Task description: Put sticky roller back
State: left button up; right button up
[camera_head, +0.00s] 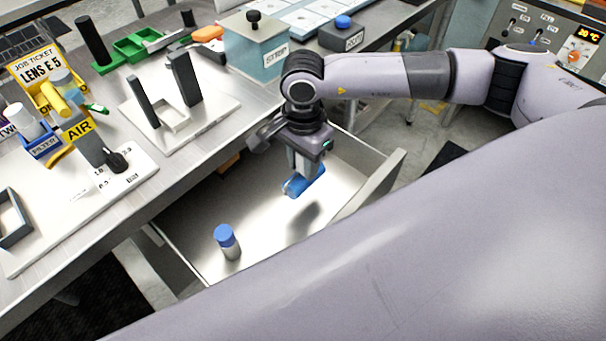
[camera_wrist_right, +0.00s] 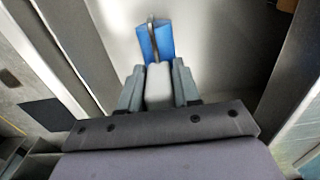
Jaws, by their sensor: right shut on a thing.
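My right gripper (camera_head: 304,164) hangs over the open drawer (camera_head: 262,207), pointing down. Its jaws, also in the right wrist view (camera_wrist_right: 158,88), are shut around a pale handle (camera_wrist_right: 158,78). A blue head, which I take for the sticky roller (camera_head: 305,182), extends beyond the fingertips; in the right wrist view it is a blue piece (camera_wrist_right: 146,42) with a dark strip across it. The roller appears above the drawer floor, with a shadow below it, though I cannot tell the exact gap. My left gripper is not in view.
A blue-capped bottle (camera_head: 229,243) stands in the near-left part of the drawer. The drawer's right wall (camera_head: 374,182) and the workbench edge (camera_head: 190,166) bound the space. Most of the drawer floor is bare.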

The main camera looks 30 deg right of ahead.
aim_at(303, 179)
notch_tip(303, 179, down, 5)
jog(key=shift+f, duration=0.1)
dwell(0.3)
jog(key=shift+f, duration=0.2)
jog(key=o, duration=1)
jog(key=shift+r, duration=0.1)
